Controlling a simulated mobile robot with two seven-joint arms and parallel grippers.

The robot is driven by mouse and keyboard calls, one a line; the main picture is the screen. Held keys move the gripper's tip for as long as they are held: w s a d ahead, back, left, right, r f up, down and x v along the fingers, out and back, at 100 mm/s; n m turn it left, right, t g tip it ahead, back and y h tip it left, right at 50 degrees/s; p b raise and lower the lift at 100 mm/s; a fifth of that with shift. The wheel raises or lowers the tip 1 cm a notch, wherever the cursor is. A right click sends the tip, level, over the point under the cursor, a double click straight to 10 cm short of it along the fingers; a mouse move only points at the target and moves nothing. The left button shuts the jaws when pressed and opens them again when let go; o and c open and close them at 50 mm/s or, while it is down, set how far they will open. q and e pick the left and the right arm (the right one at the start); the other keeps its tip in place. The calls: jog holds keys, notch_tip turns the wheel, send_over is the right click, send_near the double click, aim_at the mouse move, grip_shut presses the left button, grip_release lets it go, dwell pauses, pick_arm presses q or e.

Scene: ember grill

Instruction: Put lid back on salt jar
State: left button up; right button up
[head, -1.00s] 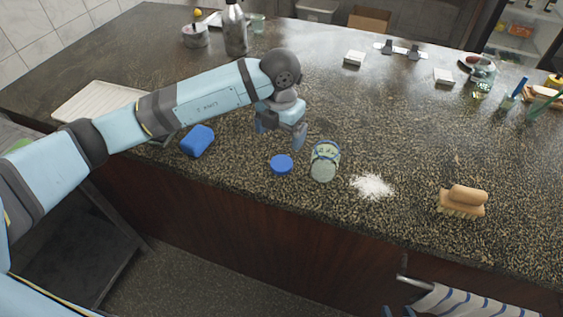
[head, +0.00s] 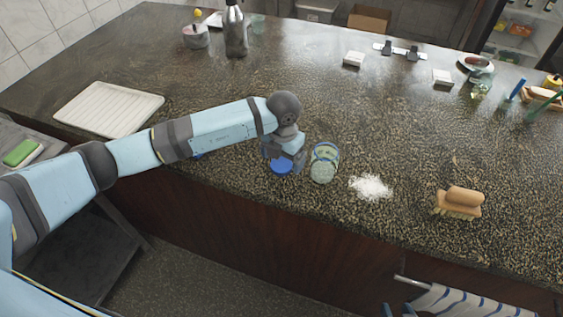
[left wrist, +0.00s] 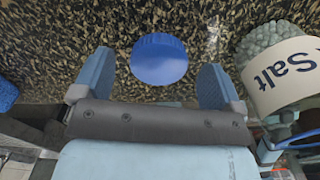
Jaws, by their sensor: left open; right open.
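The blue lid (head: 281,168) lies flat on the counter near its front edge, left of the salt jar. The open glass salt jar (head: 323,166) stands on the counter; in the left wrist view its "Salt" label (left wrist: 285,72) shows on the right. My left gripper (head: 285,158) is open and low over the lid. In the left wrist view the lid (left wrist: 159,59) sits between the two spread fingers, apart from both. My right gripper (head: 400,309) shows only its open fingertips at the bottom edge of the head view.
Spilled salt (head: 371,187) lies right of the jar, with a wooden brush (head: 460,202) further right. A blue sponge (left wrist: 7,94) is left of the left gripper. A white tray (head: 108,108) lies at the left. The middle counter is clear.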

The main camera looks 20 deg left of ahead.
aim_at(283, 163)
pick_arm(q)
jog(key=shift+f, duration=0.7)
jog(key=c, duration=1)
jog(key=shift+r, duration=0.2)
notch_tip(283, 163, up, 20)
jog(key=shift+f+b, duration=0.15)
jog(key=shift+b, duration=0.85)
